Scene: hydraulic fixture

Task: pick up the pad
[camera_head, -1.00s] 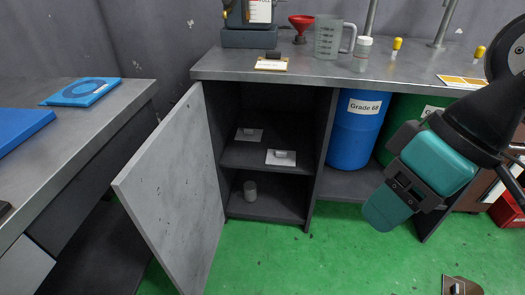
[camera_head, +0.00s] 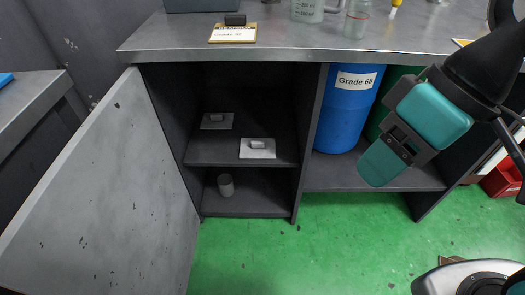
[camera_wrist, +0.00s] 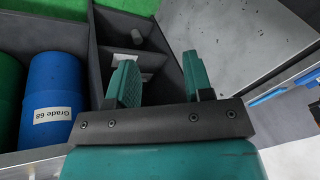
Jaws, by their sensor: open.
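Two flat square plates, each with a small raised block, lie in the open cabinet on its middle shelf (camera_head: 200,152): a grey pad (camera_head: 217,121) farther back at left, and a paler pad (camera_head: 257,149) near the front edge. I cannot tell which one the task means. My gripper (camera_head: 378,163) has teal fingers and is in the air right of the cabinet opening, in front of the barrels, apart from both pads. In the wrist view its two fingers (camera_wrist: 162,82) are spread with nothing held; pale pieces inside the cabinet show partly behind the left finger.
A grey cylinder (camera_head: 226,185) stands on the cabinet's bottom shelf. The open door (camera_head: 110,190) swings out at left. A blue barrel (camera_head: 345,115) and a green barrel (camera_head: 390,95) stand under the worktop (camera_head: 290,43).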

